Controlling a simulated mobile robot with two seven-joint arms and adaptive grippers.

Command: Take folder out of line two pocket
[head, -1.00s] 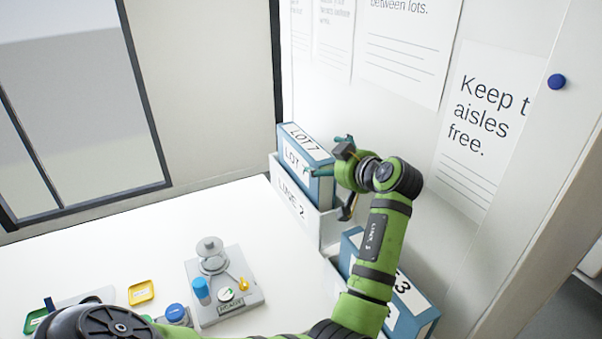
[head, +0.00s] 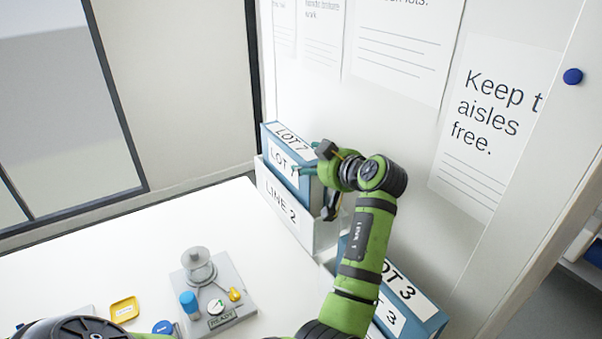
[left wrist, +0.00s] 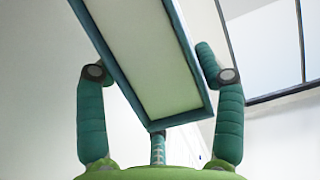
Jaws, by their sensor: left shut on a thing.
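The blue folder (head: 289,179) labelled LOT 7 stands upright with its lower part in the white pocket (head: 279,210) labelled LINE 2, against the back wall. My left gripper (head: 314,170) is shut on the folder from its right side. In the left wrist view the folder (left wrist: 152,68), blue-edged with a pale inner face, sits between the two green fingers of my left gripper (left wrist: 158,78). The folder's bottom is hidden by the pocket. My right gripper is not seen.
A second blue folder (head: 411,296) labelled LOT 3 stands to the right, partly behind my left arm. Posters hang on the wall.

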